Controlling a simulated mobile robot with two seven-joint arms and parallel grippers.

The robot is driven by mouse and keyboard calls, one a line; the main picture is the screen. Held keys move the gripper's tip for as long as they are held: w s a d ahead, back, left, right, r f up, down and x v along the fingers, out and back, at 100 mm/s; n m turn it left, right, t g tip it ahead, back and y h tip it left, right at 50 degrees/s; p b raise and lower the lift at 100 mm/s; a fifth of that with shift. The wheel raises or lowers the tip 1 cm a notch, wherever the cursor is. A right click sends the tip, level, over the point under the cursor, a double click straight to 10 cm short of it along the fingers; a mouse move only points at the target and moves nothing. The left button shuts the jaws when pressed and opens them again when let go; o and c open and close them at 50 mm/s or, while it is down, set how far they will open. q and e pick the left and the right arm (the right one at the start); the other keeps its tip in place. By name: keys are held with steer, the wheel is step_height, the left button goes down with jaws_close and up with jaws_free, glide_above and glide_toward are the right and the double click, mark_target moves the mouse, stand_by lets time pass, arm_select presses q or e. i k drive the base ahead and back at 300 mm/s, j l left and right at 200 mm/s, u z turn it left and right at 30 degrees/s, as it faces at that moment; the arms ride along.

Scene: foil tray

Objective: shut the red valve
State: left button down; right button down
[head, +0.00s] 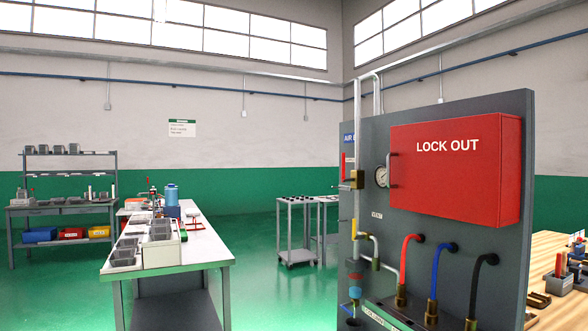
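A red valve handle (343,166) stands upright at the left edge of a grey panel (372,225). It sits by a brass valve body (354,180) on a vertical pipe. I cannot tell from this angle how the handle lies against the pipe. Neither of my grippers is in view.
A red LOCK OUT box (455,170) juts from the panel. Red (404,262), blue (435,270) and black hoses (476,280) hang below. A loaded workbench (215,255) stands left, a cart (297,230) behind. Green floor (275,300) is clear between bench and panel.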

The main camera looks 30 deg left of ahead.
mark_target(344, 179)
steer(key=i+j+u, duration=0.4)
steer(key=i+j, duration=0.55)
steer(key=j, duration=0.15)
